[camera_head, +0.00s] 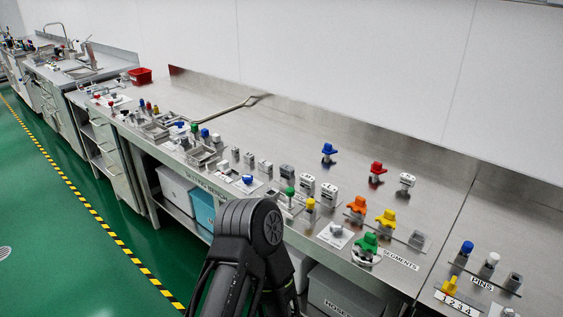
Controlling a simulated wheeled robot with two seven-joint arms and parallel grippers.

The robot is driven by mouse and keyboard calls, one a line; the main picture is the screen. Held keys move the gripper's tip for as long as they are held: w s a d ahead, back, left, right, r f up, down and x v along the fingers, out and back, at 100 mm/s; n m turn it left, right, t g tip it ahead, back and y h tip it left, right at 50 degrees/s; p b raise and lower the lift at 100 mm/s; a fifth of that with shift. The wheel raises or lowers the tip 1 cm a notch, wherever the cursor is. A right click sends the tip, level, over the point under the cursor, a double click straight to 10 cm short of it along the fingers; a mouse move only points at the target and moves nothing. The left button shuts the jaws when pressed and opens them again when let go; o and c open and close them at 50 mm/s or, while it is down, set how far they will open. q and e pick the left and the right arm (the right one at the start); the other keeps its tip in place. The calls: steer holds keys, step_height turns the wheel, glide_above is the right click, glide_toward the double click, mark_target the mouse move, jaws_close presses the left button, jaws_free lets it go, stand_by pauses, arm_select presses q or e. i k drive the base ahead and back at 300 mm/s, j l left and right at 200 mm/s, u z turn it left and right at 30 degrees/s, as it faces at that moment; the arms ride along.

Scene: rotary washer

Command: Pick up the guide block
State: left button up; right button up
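Several small grey metal blocks stand in a row along the front of the steel bench (330,133), such as one grey block (287,172) and a smaller grey block (265,168) left of it. I cannot tell which piece is the guide block; no readable label marks it. One of my black arms rises from the bottom edge at the middle, in front of the bench edge. Its bent joint shows, but no fingers. Neither gripper is in view.
Coloured knob parts, including a green one (369,243), stand by the SEGMENTS label (401,260). Pins stand at right near the PINS label (481,284).

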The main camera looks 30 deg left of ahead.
mark_target(289, 171)
steer(key=u, duration=1.05)
